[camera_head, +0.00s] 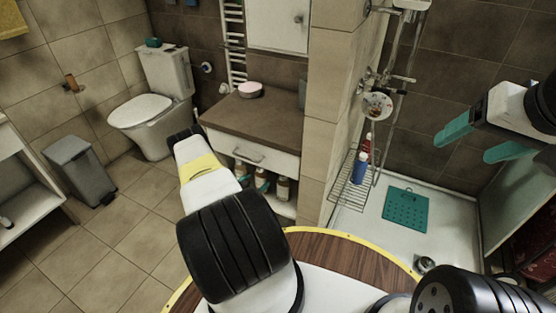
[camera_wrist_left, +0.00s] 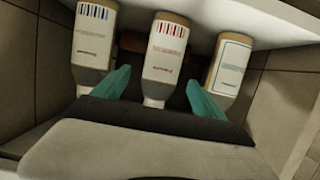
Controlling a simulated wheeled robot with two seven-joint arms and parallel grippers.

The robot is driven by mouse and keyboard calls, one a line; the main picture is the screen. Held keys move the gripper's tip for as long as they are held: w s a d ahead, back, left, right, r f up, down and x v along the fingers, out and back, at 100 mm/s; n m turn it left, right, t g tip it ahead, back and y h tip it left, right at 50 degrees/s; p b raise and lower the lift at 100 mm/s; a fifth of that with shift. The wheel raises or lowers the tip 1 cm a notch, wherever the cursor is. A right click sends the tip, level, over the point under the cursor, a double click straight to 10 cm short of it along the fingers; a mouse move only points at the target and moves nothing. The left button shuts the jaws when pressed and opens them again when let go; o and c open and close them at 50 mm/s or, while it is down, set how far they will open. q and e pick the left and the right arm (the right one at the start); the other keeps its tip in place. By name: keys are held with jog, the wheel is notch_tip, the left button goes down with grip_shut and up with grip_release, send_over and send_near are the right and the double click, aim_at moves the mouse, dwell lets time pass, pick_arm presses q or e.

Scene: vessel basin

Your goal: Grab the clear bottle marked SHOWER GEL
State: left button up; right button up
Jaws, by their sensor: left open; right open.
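Three pale bottles with tan ends stand in a row in the shelf under the vanity; their label print is too small to read, so I cannot tell which is marked SHOWER GEL. In the left wrist view they are a blue-striped bottle (camera_wrist_left: 93,40), a red-striped bottle (camera_wrist_left: 166,55) and a blue-framed bottle (camera_wrist_left: 228,68). My left gripper (camera_wrist_left: 158,92) is open, its teal fingers on either side of the red-striped bottle; contact is unclear. In the head view the bottles (camera_head: 283,188) are partly hidden by my left arm. My right gripper (camera_head: 480,141) is open and empty at the right.
The vanity counter (camera_head: 270,122) lies directly above the bottles, with a drawer (camera_head: 250,153) between. A toilet (camera_head: 150,115) and a grey bin (camera_head: 80,168) stand left. The shower tray (camera_head: 445,215) is right, with a wire rack (camera_head: 345,192) holding bottles.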

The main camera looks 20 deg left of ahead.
aim_at(259, 178)
pick_arm(q)
jog(key=x, duration=0.5)
jog(key=shift+a+r, duration=0.1)
jog(key=shift+r, duration=0.05)
jog(key=c, duration=1.7)
